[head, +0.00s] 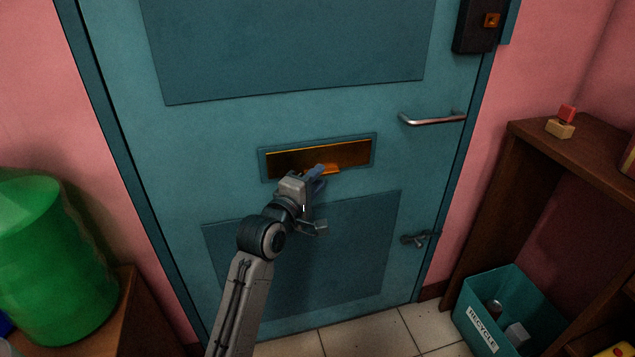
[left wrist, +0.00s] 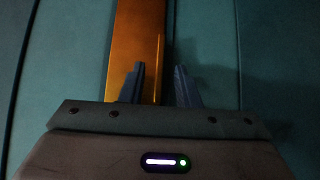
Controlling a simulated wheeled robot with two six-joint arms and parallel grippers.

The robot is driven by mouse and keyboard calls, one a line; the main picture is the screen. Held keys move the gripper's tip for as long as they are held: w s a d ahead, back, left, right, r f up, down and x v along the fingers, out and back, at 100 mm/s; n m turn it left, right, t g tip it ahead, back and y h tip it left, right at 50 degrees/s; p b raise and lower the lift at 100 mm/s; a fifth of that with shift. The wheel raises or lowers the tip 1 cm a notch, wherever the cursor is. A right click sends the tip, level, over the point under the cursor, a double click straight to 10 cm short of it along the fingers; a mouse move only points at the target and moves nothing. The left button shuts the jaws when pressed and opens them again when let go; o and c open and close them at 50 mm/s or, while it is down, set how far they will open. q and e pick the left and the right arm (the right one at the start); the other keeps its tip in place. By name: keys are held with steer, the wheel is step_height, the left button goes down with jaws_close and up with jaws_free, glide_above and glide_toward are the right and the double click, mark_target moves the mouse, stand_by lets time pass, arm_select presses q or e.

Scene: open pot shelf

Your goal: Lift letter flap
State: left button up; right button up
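The letter flap (head: 300,160) is a brass-orange plate in a teal frame on the teal door (head: 225,155). In the left wrist view the flap (left wrist: 134,40) is an orange strip running up the picture. My left gripper (head: 317,173) is at the flap's lower edge, right of its middle, and hides part of it. In the left wrist view its fingers (left wrist: 160,85) are apart with nothing clamped. One finger overlaps the flap and the other is beside it over the teal door; the flap's edge shows between them. I cannot tell whether they touch it. My right gripper is not in view.
A door handle (head: 432,119) and a latch (head: 418,239) are on the door's right. A green container (head: 50,260) stands at left. A wooden shelf (head: 535,138) with small blocks and a recycle bin (head: 482,335) are at right.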

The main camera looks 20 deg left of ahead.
arm_select(q)
steer(key=shift+w, duration=0.35)
jaws_close()
steer(key=shift+d+r, duration=0.1)
